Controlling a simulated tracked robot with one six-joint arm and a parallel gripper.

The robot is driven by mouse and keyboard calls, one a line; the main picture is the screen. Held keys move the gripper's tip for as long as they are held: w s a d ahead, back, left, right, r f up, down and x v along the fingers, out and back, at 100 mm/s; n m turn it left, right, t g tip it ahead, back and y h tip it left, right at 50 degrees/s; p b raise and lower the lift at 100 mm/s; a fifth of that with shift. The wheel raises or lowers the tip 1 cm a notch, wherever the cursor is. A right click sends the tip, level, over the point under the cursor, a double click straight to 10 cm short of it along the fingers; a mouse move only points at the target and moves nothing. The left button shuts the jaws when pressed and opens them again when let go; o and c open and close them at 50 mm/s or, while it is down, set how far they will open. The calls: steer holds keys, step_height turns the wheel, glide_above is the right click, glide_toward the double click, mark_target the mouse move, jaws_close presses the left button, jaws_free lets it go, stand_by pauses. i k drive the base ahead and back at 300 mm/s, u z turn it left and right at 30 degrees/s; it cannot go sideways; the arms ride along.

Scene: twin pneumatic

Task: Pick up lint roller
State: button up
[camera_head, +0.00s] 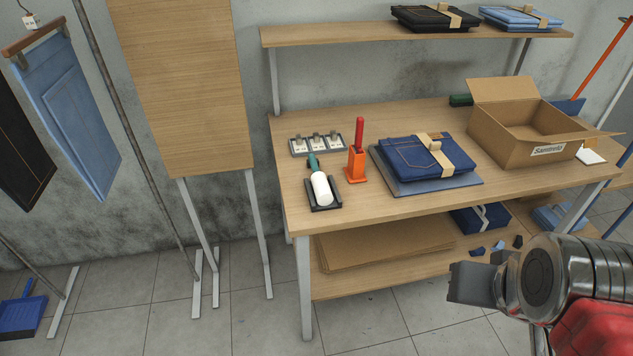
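The lint roller (320,187) has a white roll and a teal handle. It lies in a dark tray-like holder (337,202) near the left front edge of the wooden table, with the handle pointing to the back. My gripper (469,283) is at the lower right, in front of the table and well apart from the lint roller. It is seen from the side, and its fingers do not show clearly enough to tell whether they are open or shut.
An orange holder with a red-handled tool (357,155) stands right of the roller. Small white tags (315,144) sit behind it. Folded jeans (425,157) lie on a grey board, and an open cardboard box (520,128) stands at the right. Cardboard sheets (385,245) lie on the lower shelf.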

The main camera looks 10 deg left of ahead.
mark_target(323, 195)
steer(key=u, duration=0.8)
steer(key=i, duration=1)
steer(key=u, duration=0.05)
steer(key=k, duration=0.5)
steer(key=z, duration=0.3)
